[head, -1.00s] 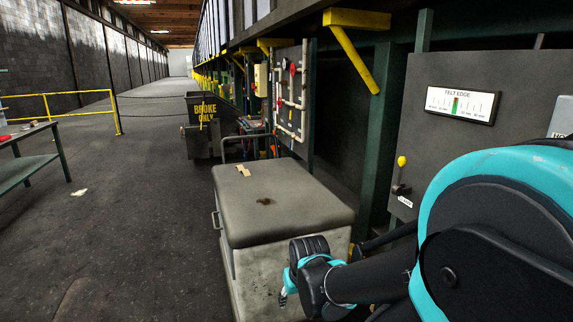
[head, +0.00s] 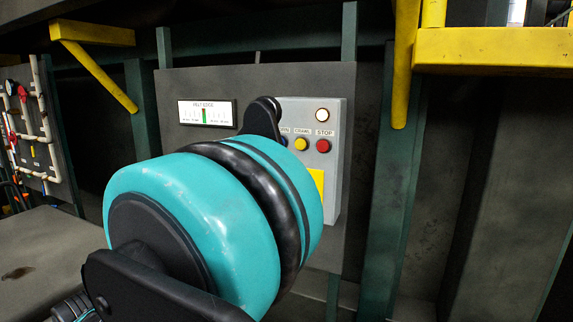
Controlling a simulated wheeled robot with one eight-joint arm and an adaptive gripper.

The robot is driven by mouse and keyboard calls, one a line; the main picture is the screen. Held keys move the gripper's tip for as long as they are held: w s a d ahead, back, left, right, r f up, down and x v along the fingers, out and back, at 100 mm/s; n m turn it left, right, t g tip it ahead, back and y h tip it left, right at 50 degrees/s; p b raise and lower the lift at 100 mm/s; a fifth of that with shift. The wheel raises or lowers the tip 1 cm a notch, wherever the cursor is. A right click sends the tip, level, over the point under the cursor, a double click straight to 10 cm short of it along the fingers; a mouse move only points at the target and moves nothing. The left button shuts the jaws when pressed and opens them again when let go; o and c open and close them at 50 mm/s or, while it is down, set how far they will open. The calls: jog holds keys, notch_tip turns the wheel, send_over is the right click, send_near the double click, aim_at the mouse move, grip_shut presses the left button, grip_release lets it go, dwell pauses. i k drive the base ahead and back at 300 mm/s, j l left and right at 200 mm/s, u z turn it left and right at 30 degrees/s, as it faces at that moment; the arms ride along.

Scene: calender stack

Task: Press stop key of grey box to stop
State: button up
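The grey box (head: 334,180) is mounted on a dark panel in the middle of the head view. Its red key (head: 323,146) sits under the label STOP. A yellow key (head: 301,144) under the label CRAWL is to its left, and a blue key (head: 284,140) is partly covered further left. A pale round lamp or button (head: 322,115) is above the STOP label. My teal and black arm covers the box's left and lower left parts. My gripper is not recognisable in this view.
A BELT EDGE gauge (head: 207,113) is on the panel left of the box. A green post (head: 391,200) stands right of the box, with a yellow beam (head: 490,50) at upper right. A grey bench top (head: 40,250) is at lower left.

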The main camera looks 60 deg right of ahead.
aim_at(322, 146)
jog(key=z, duration=2.3)
